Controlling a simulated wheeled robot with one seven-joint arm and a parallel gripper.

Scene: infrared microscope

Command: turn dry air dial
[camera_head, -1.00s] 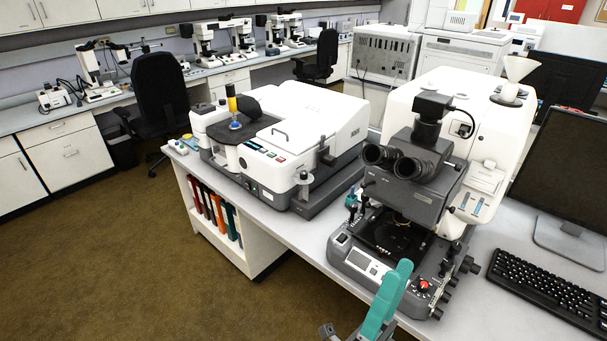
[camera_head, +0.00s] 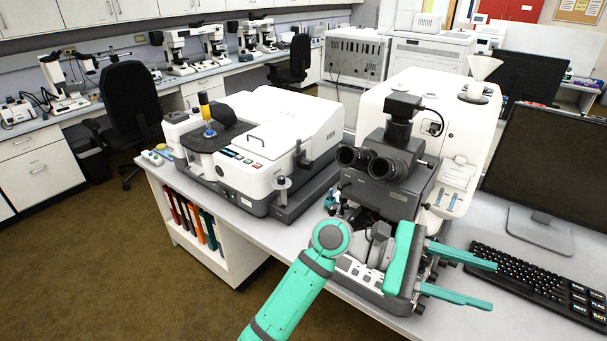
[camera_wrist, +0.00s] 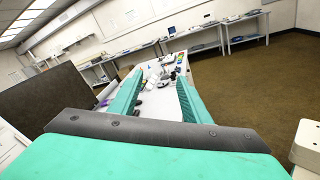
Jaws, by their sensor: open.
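The infrared microscope (camera_head: 388,165) stands on the bench, with a white cabinet (camera_head: 478,115) behind it. Two small blue-marked gauges (camera_head: 449,201) show on the cabinet's right front. No readable label marks the dry air dial, so I cannot tell which control it is. My gripper (camera_head: 493,285) is open, in front of the microscope base, its two teal fingers pointing right toward the keyboard. In the wrist view, the fingers (camera_wrist: 160,77) are spread with nothing between them. My arm hides much of the microscope's base and front controls.
A black keyboard (camera_head: 535,285) lies close to the fingers, with a dark monitor (camera_head: 560,165) behind. A white spectrometer (camera_head: 285,125) stands left on the bench. Bare bench (camera_head: 285,235) shows in front of it. Open floor (camera_head: 100,270) lies at the left.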

